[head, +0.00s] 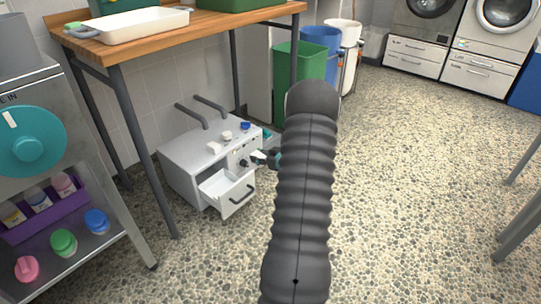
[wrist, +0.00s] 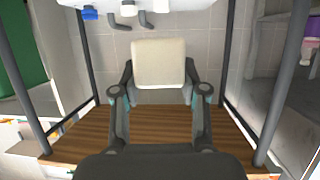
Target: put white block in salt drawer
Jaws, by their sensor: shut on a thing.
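My gripper (wrist: 160,98) is shut on the white block (wrist: 158,63), a cream-white, rounded-edged piece between the two fingers in the wrist view. In the head view my gripper (head: 266,158) is at the front right of a low grey cabinet (head: 185,158), with the white block (head: 257,155) at its tip. An open drawer (head: 238,200) with a dark handle sticks out of the cabinet's lower front. The block is above and right of this drawer, outside it. No salt label is readable. My arm hides part of the gripper.
Small items sit on the cabinet top, including a pale block (head: 214,148) and a blue piece (head: 245,126). A wooden table (head: 225,20) with metal legs stands over it. A green bin (head: 300,70) is behind. The floor to the right is clear.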

